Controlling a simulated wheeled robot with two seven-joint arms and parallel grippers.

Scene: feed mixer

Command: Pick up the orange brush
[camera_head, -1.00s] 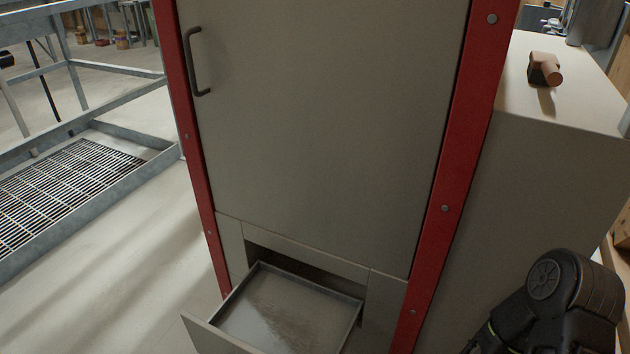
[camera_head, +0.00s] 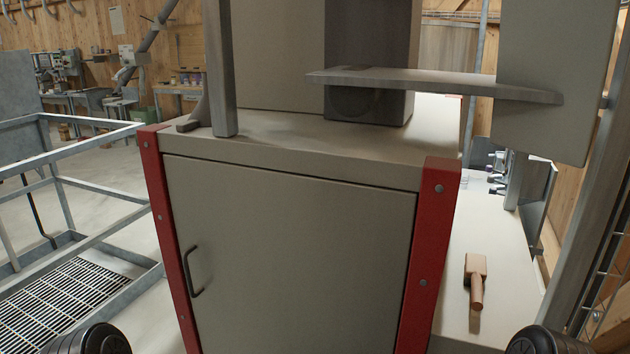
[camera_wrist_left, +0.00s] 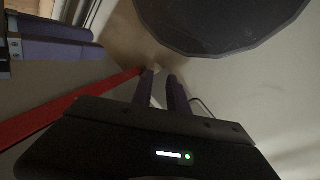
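The orange-brown brush (camera_head: 476,282) lies on the pale top of the lower unit to the right of the cabinet, its handle toward me. Both of my arms show only as dark rounded parts at the bottom edge of the head view, well short of the brush. In the left wrist view my left gripper (camera_wrist_left: 160,76) has two purple fingers with a narrow gap between them and nothing held. Two more purple, finger-like bars at the left edge of that view may be my right gripper (camera_wrist_left: 55,38); their opening is unclear.
The cabinet (camera_head: 290,255) with red posts and a shut, handled door stands in front. A grey horizontal plate (camera_head: 440,82) juts above its top. A metal frame with a floor grating (camera_head: 62,305) is at left. The surface around the brush is mostly clear.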

